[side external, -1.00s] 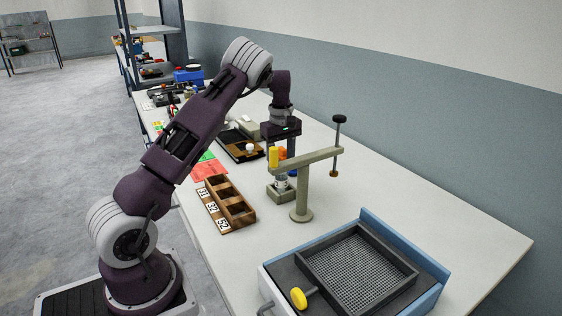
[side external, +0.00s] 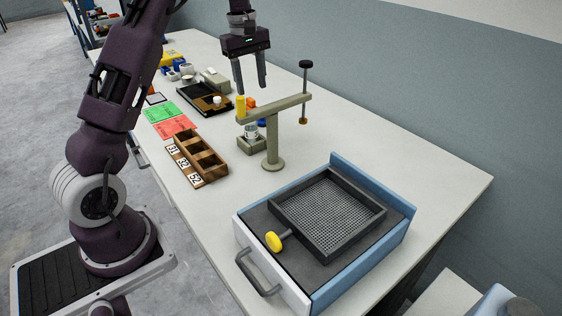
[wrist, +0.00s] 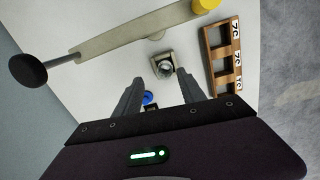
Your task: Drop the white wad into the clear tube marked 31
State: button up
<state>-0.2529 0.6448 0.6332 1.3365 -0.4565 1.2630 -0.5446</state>
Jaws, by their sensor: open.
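A small white ball, apparently the wad (side external: 217,100), sits on a dark tray with brown edges at the back in the side view. A clear tube (side external: 250,131) stands upright in a grey-green block (side external: 252,146); it also shows in the wrist view (wrist: 165,68). Its marking and contents are too small to read. A wooden rack (side external: 207,160) carries labels 31, 32 and 52, and its compartments look empty. My gripper (side external: 250,89) is open and empty, raised above the tube area. In the wrist view, its fingertips (wrist: 158,77) lie near the tube's block.
A grey-green post with a crossarm (side external: 273,145) stands beside the tube, with a yellow cylinder (side external: 240,108) on one end and a black-knobbed rod (side external: 305,92) on the other. A blue-sided meshed tray unit (side external: 330,200) fills the front. Red (side external: 175,126) and green (side external: 162,111) sheets lie left.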

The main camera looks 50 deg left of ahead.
jog(key=s+d+r+m+t+h, duration=0.1)
jog(key=s+d+r+m, duration=0.35)
jog(key=d, duration=0.35)
jog(key=s+d+r+m+t, duration=0.1)
jog(key=s+d+r+m, duration=0.2)
jog(key=s+d+r, duration=0.45)
jog(key=s+d+f+m+t, duration=0.1)
jog(key=s+d+f+m, duration=0.2)
jog(key=s, duration=0.4)
jog(key=s+d+f+m+t+y, duration=0.1)
jog(key=s+d+f+m, duration=0.2)
jog(key=s+d+m, duration=0.3)
jog(key=shift+s+d+t, duration=0.4)
jog(key=shift+s+d, duration=0.5)
jog(key=shift+s, duration=0.3)
